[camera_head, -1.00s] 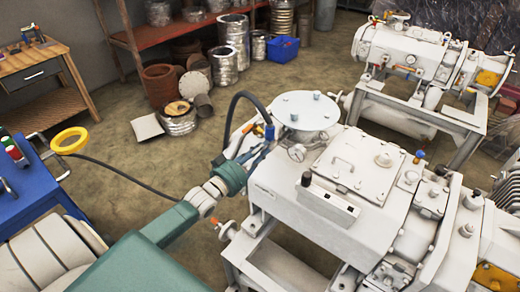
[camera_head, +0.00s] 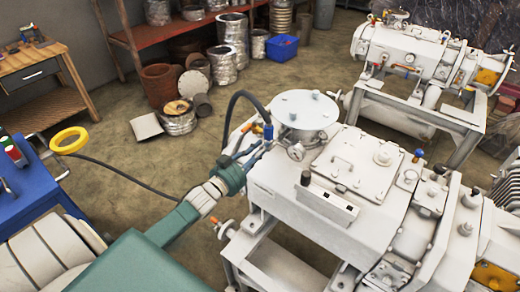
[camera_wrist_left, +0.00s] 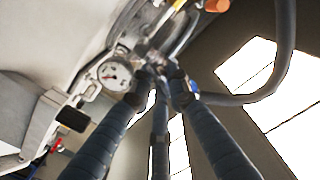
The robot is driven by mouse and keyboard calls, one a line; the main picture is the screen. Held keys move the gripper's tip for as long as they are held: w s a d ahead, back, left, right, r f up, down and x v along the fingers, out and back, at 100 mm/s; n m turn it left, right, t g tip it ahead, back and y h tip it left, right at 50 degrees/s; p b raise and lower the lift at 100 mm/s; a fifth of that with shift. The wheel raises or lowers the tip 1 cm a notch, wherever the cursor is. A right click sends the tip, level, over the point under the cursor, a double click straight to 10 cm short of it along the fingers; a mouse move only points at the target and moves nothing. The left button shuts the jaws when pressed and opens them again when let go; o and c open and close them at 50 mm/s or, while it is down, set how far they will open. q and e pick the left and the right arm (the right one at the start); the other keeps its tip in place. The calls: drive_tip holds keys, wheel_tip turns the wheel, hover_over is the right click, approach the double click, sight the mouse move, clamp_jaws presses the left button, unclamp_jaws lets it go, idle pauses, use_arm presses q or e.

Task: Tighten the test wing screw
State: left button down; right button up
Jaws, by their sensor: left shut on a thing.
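The vacuum machine (camera_head: 320,205) has a round flange lid (camera_head: 305,108) with a small pressure gauge (camera_head: 296,152) below it. My left gripper (camera_head: 264,146) reaches in from the left to the fittings beside this lid. In the left wrist view its dark ribbed fingers (camera_wrist_left: 156,78) converge and are shut on a small metal part next to the gauge (camera_wrist_left: 113,75). The part sits where a wing screw could be, but the fingertips cover most of it, so its shape and seating cannot be told. My right gripper is not in view.
A black hose (camera_head: 238,97) arches close behind my left gripper. A second machine (camera_head: 410,60) stands behind at the right. The floor between cart and machine is mostly clear.

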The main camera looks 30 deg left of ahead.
use_arm(q)
drive_tip(key=m, duration=0.4)
drive_tip(key=shift+w+r+m+b, duration=0.1)
drive_tip(key=shift+r+m+b, duration=0.15)
drive_tip(key=shift+m+b, duration=0.05)
drive_tip(key=m+b, duration=0.1)
drive_tip(key=m, duration=0.4)
drive_tip(key=shift+f, duration=0.15)
drive_tip(key=m+b, duration=0.2)
drive_tip(key=m, duration=0.4)
drive_tip(key=shift+d+f+b, duration=0.1)
drive_tip(key=shift+f+b, duration=0.05)
drive_tip(key=shift+b, duration=0.2)
drive_tip(key=m+b, duration=0.1)
drive_tip(key=m, duration=0.1)
drive_tip(key=m+b, duration=0.1)
drive_tip(key=m, duration=0.1)
drive_tip(key=shift+f+m, duration=0.2)
drive_tip(key=shift+m, duration=0.1)
drive_tip(key=shift+d, duration=0.1)
drive_tip(key=shift+f, duration=0.15)
drive_tip(key=c, duration=1.7)
unclamp_jaws()
drive_tip(key=shift+c, duration=0.2)
drive_tip(key=shift+s, duration=0.25)
